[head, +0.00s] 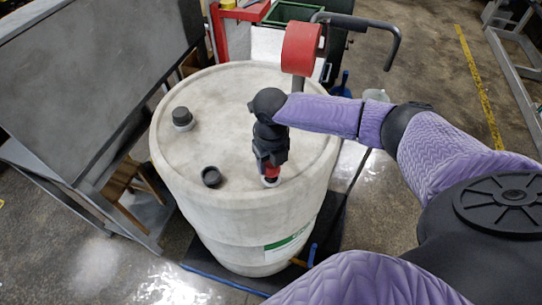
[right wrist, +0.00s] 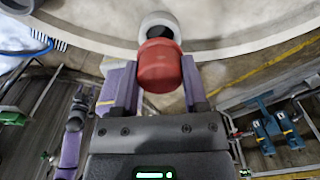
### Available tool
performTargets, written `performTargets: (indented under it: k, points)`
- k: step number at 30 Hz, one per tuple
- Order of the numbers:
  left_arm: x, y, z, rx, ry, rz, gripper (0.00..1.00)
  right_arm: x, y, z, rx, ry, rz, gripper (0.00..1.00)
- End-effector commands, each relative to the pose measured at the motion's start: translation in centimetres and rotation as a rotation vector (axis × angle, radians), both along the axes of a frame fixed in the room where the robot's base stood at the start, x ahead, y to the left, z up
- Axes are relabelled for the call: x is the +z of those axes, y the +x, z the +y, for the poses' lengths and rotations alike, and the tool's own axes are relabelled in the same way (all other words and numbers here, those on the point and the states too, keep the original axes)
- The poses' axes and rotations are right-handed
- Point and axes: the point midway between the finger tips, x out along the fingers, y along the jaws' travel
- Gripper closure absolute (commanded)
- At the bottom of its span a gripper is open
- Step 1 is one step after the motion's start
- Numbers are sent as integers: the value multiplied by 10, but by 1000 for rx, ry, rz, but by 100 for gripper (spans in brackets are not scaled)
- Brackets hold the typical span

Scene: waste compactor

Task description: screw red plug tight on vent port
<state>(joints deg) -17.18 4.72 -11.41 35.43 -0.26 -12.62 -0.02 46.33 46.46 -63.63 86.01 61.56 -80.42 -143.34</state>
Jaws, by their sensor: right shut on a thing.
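The red plug (head: 271,171) is held in my right gripper (head: 270,165) at the front right of the drum top. In the right wrist view the red plug (right wrist: 159,66) sits between the two purple fingers of my right gripper (right wrist: 160,88). The white vent port (head: 271,182) shows just below the plug. In the right wrist view the vent port (right wrist: 152,18) is a white ring with a dark opening, and the plug overlaps its near edge. I cannot tell whether they touch. My left gripper is not seen.
The off-white drum (head: 225,100) also bears a dark-capped fitting (head: 182,118) and a small black cap (head: 211,177). A red cylinder on a post (head: 301,48) stands behind my right arm. A grey panel (head: 90,80) is close on the left.

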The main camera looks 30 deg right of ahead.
Motion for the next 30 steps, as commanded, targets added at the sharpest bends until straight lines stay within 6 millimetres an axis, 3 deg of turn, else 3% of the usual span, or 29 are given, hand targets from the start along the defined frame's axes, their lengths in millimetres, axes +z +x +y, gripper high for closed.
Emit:
performTargets:
  k: [30]
  points:
    - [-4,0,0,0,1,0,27,-11,0,0,0,0,0,100]
